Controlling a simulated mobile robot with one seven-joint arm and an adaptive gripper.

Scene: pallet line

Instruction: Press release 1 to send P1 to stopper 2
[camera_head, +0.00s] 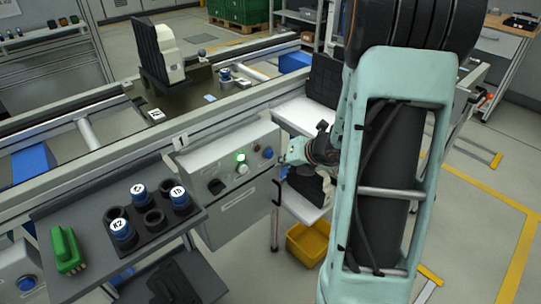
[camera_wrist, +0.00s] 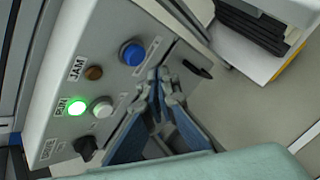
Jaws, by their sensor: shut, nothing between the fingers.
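The grey control box (camera_head: 232,180) has a blue push button (camera_wrist: 132,53), a white button (camera_wrist: 102,107), a lit green RUN lamp (camera_wrist: 76,107), an unlit brown JAM lamp (camera_wrist: 93,73) and a black knob (camera_wrist: 87,148). The label beside the blue button is too small to read. My gripper (camera_wrist: 160,80) is shut and empty, in front of the box face, beside the blue button and apart from it. In the head view, my gripper (camera_head: 286,157) is just right of the box. A carrier (camera_head: 165,80) with a black upright plate and pale part stands on the line; its number cannot be read.
The conveyor rail (camera_head: 110,155) runs behind the box. A yellow bin (camera_head: 308,244) is below a white shelf (camera_head: 302,205). Open floor lies to the right.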

